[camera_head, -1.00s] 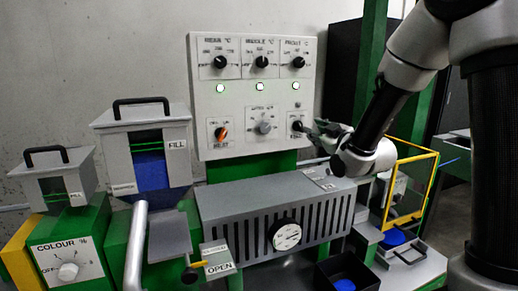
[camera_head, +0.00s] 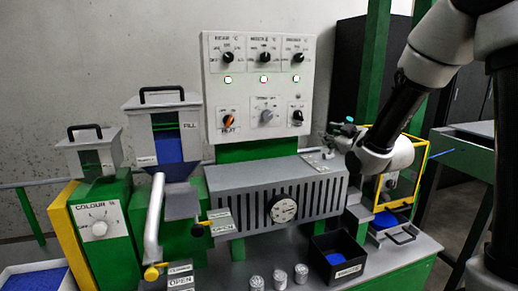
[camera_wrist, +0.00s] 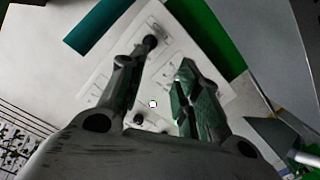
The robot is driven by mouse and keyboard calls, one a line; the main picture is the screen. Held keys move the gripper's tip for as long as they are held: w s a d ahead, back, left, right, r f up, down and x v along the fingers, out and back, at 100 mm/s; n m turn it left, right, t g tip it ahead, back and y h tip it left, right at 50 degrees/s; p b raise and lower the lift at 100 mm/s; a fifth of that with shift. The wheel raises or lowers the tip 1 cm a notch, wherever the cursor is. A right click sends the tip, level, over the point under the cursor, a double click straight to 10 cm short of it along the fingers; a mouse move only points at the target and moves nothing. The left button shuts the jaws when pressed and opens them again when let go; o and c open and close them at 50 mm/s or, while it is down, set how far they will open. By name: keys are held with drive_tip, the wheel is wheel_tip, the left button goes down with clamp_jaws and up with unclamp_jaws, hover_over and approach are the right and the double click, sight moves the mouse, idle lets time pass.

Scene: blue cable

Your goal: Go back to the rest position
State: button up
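My gripper (camera_head: 342,136) is in the head view, just right of the lower right corner of the white control panel (camera_head: 258,85) and apart from its lower right black knob (camera_head: 297,116). In the wrist view my gripper (camera_wrist: 168,55) has its two fingers apart with nothing held between them. The panel face and small dark knobs show behind the fingers, tilted in that view. My arm reaches in from the right side of the head view, bent at the wrist.
Below the panel is a grey slotted housing (camera_head: 265,195) with a round gauge (camera_head: 283,208). A black bin (camera_head: 337,257) and metal cylinders (camera_head: 279,279) stand in front. A yellow-framed guard (camera_head: 402,180) is close to my wrist.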

drive_tip(key=s+d+f+m+g+h, duration=0.2)
drive_tip(key=s+d+f+g, duration=0.15)
drive_tip(key=s+f, duration=0.25)
drive_tip(key=s+d+f+m+g+h, duration=0.2)
drive_tip(key=s+f+g, duration=0.3)
drive_tip(key=f, duration=0.2)
drive_tip(key=s+d+r+m+g, duration=0.1)
drive_tip(key=s+r, duration=0.5)
drive_tip(key=s, duration=0.7)
drive_tip(key=s+d+r+m+g+h, duration=0.1)
drive_tip(key=s+d+r+m, duration=0.3)
drive_tip(key=s, duration=0.8)
wheel_tip(320, 180, up, 2)
drive_tip(key=d+g, duration=0.1)
drive_tip(key=d, duration=0.1)
drive_tip(key=shift+s+d, duration=0.3)
drive_tip(key=shift+s, duration=0.1)
drive_tip(key=shift+a+r, duration=0.1)
